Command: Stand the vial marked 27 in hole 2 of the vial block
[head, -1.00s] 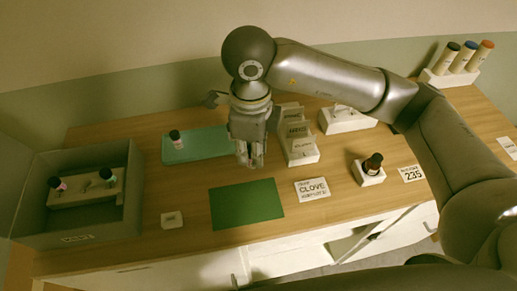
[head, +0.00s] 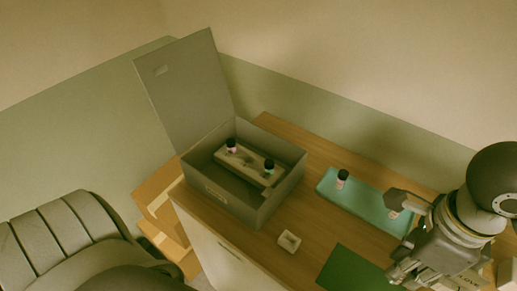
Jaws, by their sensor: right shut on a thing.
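The vial block (head: 254,170) is a pale bar with holes, standing inside a grey box (head: 222,197). A dark-capped vial with a pink band (head: 231,146) stands at its left end. One with a green band (head: 269,167) stands nearer its right end. Another dark-capped vial (head: 342,180) stands on the teal mat (head: 330,193). I cannot read any vial number or hole number. My right gripper (head: 398,276) is at the lower right, to the right of the box. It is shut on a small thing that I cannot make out. My left gripper is out of view.
The box's lid (head: 187,88) stands open at its back left, and its walls surround the block. A small white square holder (head: 289,241) stands in front of the box. A green mat (head: 350,272) lies at the front. Bare wood lies between them.

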